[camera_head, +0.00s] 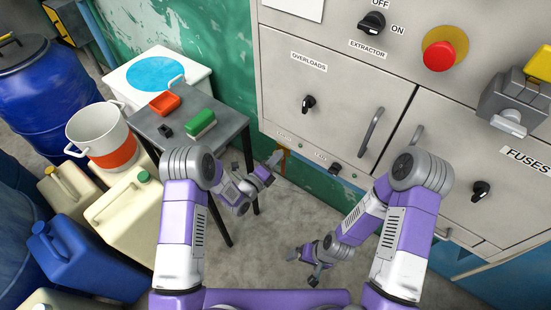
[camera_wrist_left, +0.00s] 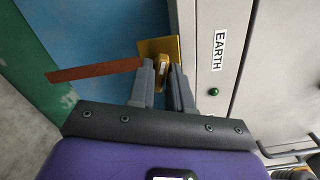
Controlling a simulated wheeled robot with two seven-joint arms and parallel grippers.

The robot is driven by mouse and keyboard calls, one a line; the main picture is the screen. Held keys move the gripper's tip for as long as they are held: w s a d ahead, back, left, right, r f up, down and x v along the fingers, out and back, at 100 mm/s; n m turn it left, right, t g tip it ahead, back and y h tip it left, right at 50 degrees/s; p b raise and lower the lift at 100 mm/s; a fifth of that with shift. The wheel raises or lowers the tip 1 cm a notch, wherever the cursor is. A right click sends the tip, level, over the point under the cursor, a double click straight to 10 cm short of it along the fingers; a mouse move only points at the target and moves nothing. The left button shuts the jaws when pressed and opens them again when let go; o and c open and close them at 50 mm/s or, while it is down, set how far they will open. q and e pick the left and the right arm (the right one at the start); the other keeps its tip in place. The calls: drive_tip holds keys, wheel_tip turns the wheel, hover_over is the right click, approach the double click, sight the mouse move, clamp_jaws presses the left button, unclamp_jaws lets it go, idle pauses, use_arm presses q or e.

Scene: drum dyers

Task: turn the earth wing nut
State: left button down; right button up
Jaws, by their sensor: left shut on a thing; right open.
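The brass-yellow earth wing nut (camera_wrist_left: 162,72) shows between my left gripper's fingers in the left wrist view, in front of a gold plate (camera_wrist_left: 172,45). A brown strip (camera_wrist_left: 95,70) runs left from beside it. My left gripper (camera_wrist_left: 163,84) is shut on the wing nut; its fingers partly cover it. In the head view my left gripper (camera_head: 273,162) is at the cabinet's lower left edge, and the nut is too hidden to make out. The EARTH label (camera_wrist_left: 219,50) is on the panel to the right. My right gripper (camera_head: 304,262) is open and empty, low over the floor.
The grey cabinet (camera_head: 285,75) has knobs, handles and a red button (camera_head: 439,56). Jerrycans and a white bucket (camera_head: 97,130) crowd the left. Floor between my arms is clear.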

use_arm(q)
drive_tip(key=c, duration=1.2)
unclamp_jaws()
drive_tip(key=shift+o, duration=0.2)
drive_tip(key=shift+a, duration=0.1)
drive_tip(key=p+v, duration=0.1)
drive_tip(key=v, duration=0.6)
drive_tip(key=shift+s+p, duration=0.2)
drive_tip(key=shift+p, duration=0.2)
drive_tip(key=shift+a, duration=0.1)
